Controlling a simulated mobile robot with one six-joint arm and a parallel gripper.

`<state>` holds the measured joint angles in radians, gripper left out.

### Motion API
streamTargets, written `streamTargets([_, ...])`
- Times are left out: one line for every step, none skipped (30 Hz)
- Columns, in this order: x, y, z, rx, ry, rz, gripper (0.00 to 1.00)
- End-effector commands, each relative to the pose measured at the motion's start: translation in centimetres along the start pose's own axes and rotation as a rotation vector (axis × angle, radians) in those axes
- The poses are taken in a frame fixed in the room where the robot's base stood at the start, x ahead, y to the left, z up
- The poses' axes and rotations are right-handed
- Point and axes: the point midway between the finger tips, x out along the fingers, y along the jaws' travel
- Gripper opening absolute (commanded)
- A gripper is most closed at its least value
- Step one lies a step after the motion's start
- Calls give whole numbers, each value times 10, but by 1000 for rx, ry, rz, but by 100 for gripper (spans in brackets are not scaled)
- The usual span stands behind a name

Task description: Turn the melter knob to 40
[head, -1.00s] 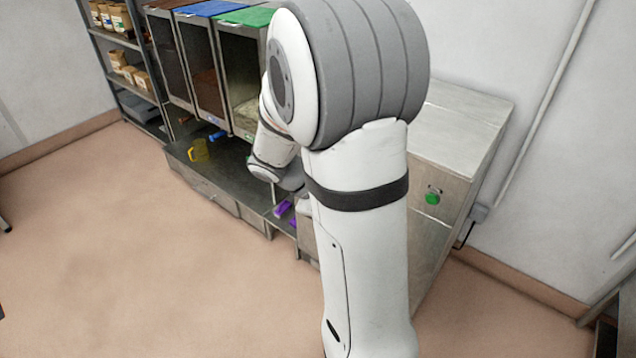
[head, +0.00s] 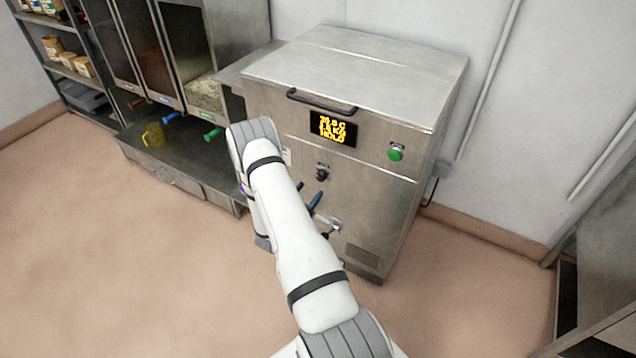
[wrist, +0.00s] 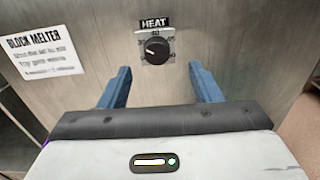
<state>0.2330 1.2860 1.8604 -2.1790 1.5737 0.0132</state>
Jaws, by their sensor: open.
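The melter is a steel cabinet (head: 385,220) with a lid and a lit yellow display (head: 333,130). Its black heat knob (head: 322,172) is on the front panel below the display. In the wrist view the knob (wrist: 156,50) sits on a light square plate under a "HEAT" label (wrist: 154,22). A small number shows above the knob, too blurred to read surely. A pale pointer mark seems to face left. My gripper (wrist: 161,68) is open and empty, its blue fingers spread wide, below and either side of the knob, apart from it. The gripper also shows in the head view (head: 309,192).
A "BLOCK MELTER" notice (wrist: 42,55) is left of the knob. A black lid handle (head: 318,108), a green button (head: 396,153) and a tap (head: 335,226) are on the melter. Floor in front is clear.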

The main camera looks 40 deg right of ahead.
Motion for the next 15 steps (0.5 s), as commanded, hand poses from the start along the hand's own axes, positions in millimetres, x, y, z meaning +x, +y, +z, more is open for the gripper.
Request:
streamTargets([1, 0, -6, -6, 0, 11, 58])
streamTargets([2, 1, -7, -7, -1, 17, 58])
streamTargets([4, 1, -8, -8, -1, 20, 58])
streamTargets([7, 1, -8, -8, -1, 20, 58])
streamTargets([11, 1, -8, -8, -1, 20, 58])
streamTargets([17, 1, -8, -8, -1, 20, 58])
streamTargets([21, 1, -8, -8, -1, 19, 58])
streamTargets([26, 0, -8, -9, -1, 18, 58])
streamTargets([34, 0, -8, -7, -2, 18, 58])
streamTargets([38, 1, -8, -8, -2, 18, 58])
streamTargets([43, 0, -8, -8, -1, 17, 58])
streamTargets([50, 0, -8, -8, -1, 17, 58])
streamTargets([54, 0, -8, -8, -1, 18, 58])
streamTargets([58, 1, -8, -8, -1, 18, 58])
streamTargets([63, 1, -8, -8, -1, 18, 58])
